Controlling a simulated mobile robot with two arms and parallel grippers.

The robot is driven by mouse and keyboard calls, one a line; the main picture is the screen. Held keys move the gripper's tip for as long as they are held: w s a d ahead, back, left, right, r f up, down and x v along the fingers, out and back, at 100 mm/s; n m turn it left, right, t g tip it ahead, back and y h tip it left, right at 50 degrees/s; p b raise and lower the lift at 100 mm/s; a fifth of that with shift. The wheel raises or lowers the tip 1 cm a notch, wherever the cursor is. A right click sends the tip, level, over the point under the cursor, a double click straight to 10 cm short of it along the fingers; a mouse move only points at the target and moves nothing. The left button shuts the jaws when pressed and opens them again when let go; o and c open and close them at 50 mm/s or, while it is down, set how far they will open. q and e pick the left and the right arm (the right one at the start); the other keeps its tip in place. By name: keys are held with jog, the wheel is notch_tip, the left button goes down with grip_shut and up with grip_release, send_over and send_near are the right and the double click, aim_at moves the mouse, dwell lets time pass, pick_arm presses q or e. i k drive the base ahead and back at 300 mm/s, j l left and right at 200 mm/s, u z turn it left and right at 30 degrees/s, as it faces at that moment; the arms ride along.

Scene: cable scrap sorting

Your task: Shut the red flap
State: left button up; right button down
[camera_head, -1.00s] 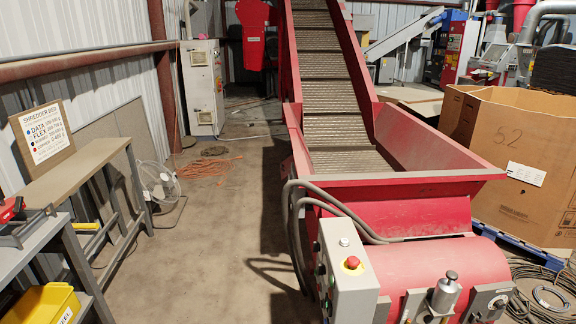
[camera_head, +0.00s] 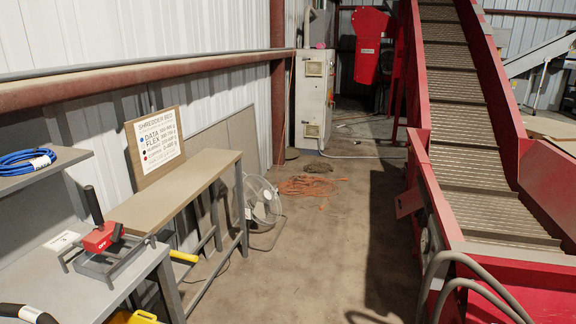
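A small red plate (camera_head: 409,203) juts out from the left side of the red conveyor (camera_head: 440,190). It looks like a flap standing out from the frame, but its hinge is too small to make out. A larger red panel (camera_head: 370,32) with a small label is at the back, beside the grey cabinet. I cannot tell for certain which of these is the red flap. Neither of my grippers is in view.
A bench with a red-and-black tool (camera_head: 102,235) and a wooden table (camera_head: 180,190) with a sign (camera_head: 155,143) line the left wall. A fan (camera_head: 262,202) and orange cable (camera_head: 306,186) are on the floor. The aisle floor (camera_head: 320,250) is mostly clear.

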aim_at(410, 200)
jog(key=i+z, duration=0.2)
jog(key=i, duration=0.35)
jog(key=i+z, duration=0.2)
jog(key=i, duration=0.35)
jog(key=i+j+z, duration=0.2)
jog(key=i, duration=0.35)
jog(key=i+l, duration=0.1)
jog(key=i, duration=0.95)
jog(key=i+l, duration=0.15)
jog(key=i, duration=0.9)
